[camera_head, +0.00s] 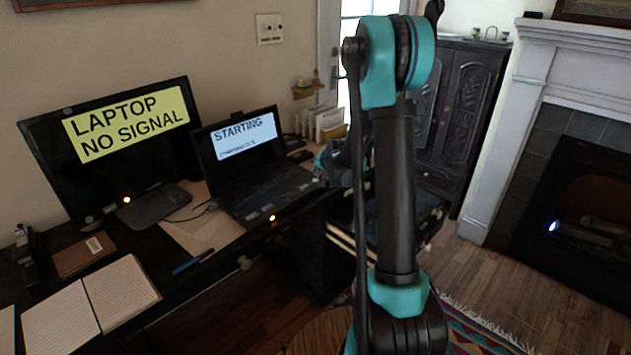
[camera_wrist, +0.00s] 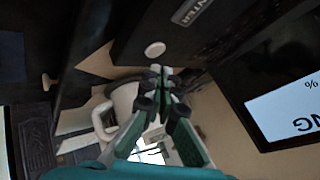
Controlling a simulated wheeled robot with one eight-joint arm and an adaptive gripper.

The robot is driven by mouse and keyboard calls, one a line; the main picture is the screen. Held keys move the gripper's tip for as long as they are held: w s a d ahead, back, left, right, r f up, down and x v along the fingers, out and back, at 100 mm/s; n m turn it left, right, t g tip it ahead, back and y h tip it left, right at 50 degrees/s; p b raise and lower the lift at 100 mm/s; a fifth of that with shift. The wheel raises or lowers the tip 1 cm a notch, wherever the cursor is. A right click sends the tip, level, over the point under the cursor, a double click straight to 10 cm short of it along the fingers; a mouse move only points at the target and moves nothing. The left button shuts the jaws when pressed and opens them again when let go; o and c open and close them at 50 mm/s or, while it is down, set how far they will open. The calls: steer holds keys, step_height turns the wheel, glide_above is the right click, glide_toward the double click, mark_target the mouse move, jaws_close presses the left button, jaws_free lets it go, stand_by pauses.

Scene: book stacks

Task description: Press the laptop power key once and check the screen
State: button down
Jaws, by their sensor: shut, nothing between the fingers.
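The open laptop (camera_head: 262,188) sits on the desk. Its lit screen (camera_head: 238,135) reads "STARTING" with a smaller line below that I cannot read clearly. In the wrist view the screen (camera_wrist: 285,108) is partly seen, upside down, with "NG" and a percent sign. A pale round key (camera_wrist: 154,49) shows on a dark surface there, near a label (camera_wrist: 192,12). My gripper (camera_wrist: 160,73) is shut and empty, its tips just below the key in the picture; they look apart from it, but I cannot judge the depth. In the head view my arm hides much of the area right of the laptop.
A monitor (camera_head: 115,145) reading "LAPTOP NO SIGNAL" stands left of the laptop. An open notebook (camera_head: 88,305), a blue pen (camera_head: 193,262) and a brown box (camera_head: 83,255) lie in front. A white mug (camera_wrist: 122,98) shows beyond my fingers in the wrist view.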

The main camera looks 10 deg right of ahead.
steer(key=shift+r, duration=2.55)
steer(key=shift+s, duration=0.15)
steer(key=s+d+f+n+g+h, duration=0.1)
steer(key=s+f+n+g, duration=0.1)
steer(key=s, duration=1.8)
steer(key=s+d+f+n+g+h, duration=0.1)
steer(key=s+d+f+n+g, duration=0.1)
steer(key=s, duration=1.8)
steer(key=f+n, duration=0.1)
steer(key=n, duration=0.1)
steer(key=shift+f+n+g, duration=0.3)
steer(key=shift+f+g, duration=0.05)
steer(key=shift+g, duration=0.05)
